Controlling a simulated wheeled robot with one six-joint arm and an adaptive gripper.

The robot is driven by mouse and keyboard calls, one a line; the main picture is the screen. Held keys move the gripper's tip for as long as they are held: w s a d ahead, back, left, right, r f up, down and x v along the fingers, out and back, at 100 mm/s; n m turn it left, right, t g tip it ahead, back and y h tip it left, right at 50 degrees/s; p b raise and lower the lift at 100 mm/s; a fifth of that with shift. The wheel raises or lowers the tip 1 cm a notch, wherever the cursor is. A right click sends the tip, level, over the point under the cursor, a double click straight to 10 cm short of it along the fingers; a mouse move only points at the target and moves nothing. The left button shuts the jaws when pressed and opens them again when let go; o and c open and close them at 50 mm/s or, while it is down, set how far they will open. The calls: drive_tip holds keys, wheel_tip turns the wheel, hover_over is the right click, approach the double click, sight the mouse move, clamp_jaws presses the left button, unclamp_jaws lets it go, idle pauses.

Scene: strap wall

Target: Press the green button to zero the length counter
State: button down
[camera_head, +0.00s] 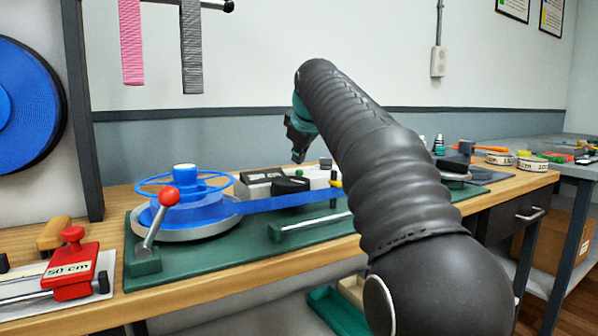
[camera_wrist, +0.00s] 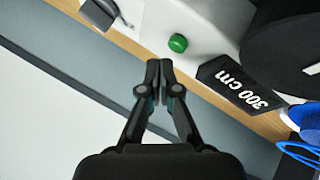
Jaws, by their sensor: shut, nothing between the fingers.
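The green button (camera_wrist: 178,43) shows in the wrist view as a small round cap on a white surface, a little beyond my fingertips. It also shows small in the head view (camera_head: 299,172), on the white counter unit (camera_head: 318,181). A black display (camera_wrist: 238,84) on the unit reads "300 cm" in the wrist view. My gripper (camera_wrist: 159,66) is shut and empty, its fingertips together. In the head view my gripper (camera_head: 298,152) points down above the unit, apart from the button.
A green base (camera_head: 250,250) carries a blue strap reel (camera_head: 190,205) with a red-knobbed lever (camera_head: 168,197). A blue strap runs right from the reel. A red block marked "50 cm" (camera_head: 72,270) stands at left. Pink (camera_head: 131,40) and grey straps (camera_head: 191,45) hang above.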

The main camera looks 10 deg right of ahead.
sight(299, 171)
drive_tip(key=shift+f, duration=0.2)
idle(0.4)
drive_tip(key=shift+f, duration=0.25)
drive_tip(key=shift+f+b, duration=0.5)
idle(0.8)
drive_tip(key=shift+r, duration=0.15)
drive_tip(key=shift+r+p, duration=0.8)
drive_tip(key=shift+p, duration=0.25)
wheel_tip(299, 171, up, 5)
drive_tip(key=p, duration=0.5)
drive_tip(key=shift+r, duration=0.1)
idle(0.5)
